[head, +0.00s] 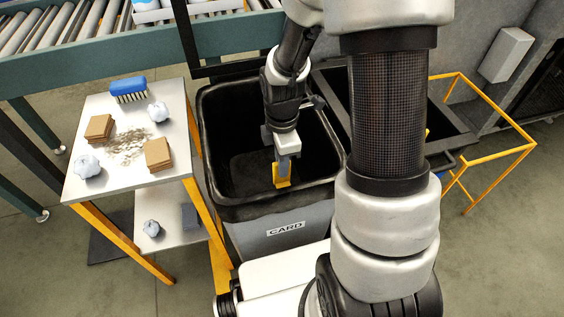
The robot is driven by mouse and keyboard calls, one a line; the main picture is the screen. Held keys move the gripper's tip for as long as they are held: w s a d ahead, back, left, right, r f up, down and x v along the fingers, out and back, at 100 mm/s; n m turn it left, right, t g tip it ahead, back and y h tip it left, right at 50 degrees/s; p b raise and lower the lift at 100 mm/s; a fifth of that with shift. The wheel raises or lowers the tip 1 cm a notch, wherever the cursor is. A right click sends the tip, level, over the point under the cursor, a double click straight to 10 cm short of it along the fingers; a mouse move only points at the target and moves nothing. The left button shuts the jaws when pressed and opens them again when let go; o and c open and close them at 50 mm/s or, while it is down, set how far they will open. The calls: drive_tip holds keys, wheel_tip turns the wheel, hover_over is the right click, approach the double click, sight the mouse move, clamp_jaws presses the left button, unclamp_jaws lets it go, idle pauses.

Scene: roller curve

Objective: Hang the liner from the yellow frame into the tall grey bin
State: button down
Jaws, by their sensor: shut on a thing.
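The tall grey bin (300,238) stands in the middle of the head view with a CARD label on its front. A black liner (222,125) lines its inside and folds over the rim, with a loose wrinkled edge at the front. My gripper (281,170) points down over the bin opening, right of its middle.
A small table (108,186) at the left holds a blue brush (129,90), brown card pieces (158,153) and crumpled balls (88,166). A roller conveyor (60,35) runs behind. A dark open container (452,122) stands right of the bin.

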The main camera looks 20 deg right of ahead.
drive_tip(key=c, duration=1.7)
unclamp_jaws()
drive_tip(key=shift+c, duration=0.2)
wheel_tip(320, 180, up, 18)
drive_tip(key=p, duration=0.4)
drive_tip(key=shift+f+p, duration=0.25)
drive_tip(key=shift+p, duration=0.15)
drive_tip(key=s+r+m+t, duration=0.6)
drive_tip(key=s+r+m, duration=0.75)
drive_tip(key=m, duration=0.45)
wheel_tip(320, 180, up, 16)
drive_tip(key=w+p, duration=0.1)
drive_tip(key=p, duration=1.4)
drive_tip(key=shift+p, duration=0.3)
